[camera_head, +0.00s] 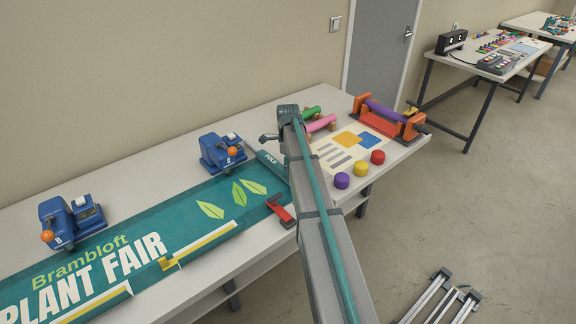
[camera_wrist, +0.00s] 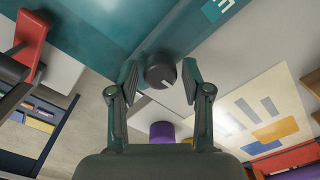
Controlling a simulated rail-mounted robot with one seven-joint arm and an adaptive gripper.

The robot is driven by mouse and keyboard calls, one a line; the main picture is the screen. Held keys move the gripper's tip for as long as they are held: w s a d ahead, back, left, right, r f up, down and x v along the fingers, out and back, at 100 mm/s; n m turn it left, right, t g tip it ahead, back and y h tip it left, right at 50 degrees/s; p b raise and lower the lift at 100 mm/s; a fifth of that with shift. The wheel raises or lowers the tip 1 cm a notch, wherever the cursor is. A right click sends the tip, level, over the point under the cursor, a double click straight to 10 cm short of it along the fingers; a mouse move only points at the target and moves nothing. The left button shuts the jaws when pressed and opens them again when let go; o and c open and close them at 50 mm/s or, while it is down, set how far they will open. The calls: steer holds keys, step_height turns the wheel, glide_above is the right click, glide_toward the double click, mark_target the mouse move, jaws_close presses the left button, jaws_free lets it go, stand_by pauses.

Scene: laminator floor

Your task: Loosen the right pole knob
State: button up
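In the wrist view, a round dark knob (camera_wrist: 160,72) with a white mark on its face sits between the two fingers of my gripper (camera_wrist: 161,80). The fingers stand apart on either side of the knob, with a small gap at the right; contact on the left cannot be told. Teal material (camera_wrist: 90,22) with a label fragment lies beyond it. In the head view, the teal banner (camera_head: 150,215) ends near a "POLE" label (camera_head: 271,159). The knob and gripper fingertips cannot be made out there, as a long grey beam crosses that area.
A red clamp (camera_head: 281,210) grips the table's front edge. Purple (camera_head: 342,180), yellow (camera_head: 360,169) and red (camera_head: 378,157) round pieces sit by a printed sheet (camera_head: 345,143). Two blue devices (camera_head: 222,152) stand on the banner's back edge. An orange-ended roller stand (camera_head: 390,117) is at right.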

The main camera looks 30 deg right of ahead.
jaws_close()
steer(key=shift+n, duration=0.4)
steer(key=n, duration=0.3)
steer(key=shift+n+b, duration=0.3)
steer(key=shift+n, duration=0.1)
steer(key=n, duration=0.4)
steer(key=shift+n, duration=0.3)
steer(key=n, duration=0.4)
steer(key=shift+b, duration=0.35)
steer(key=n, duration=0.4)
steer(key=shift+n, duration=0.3)
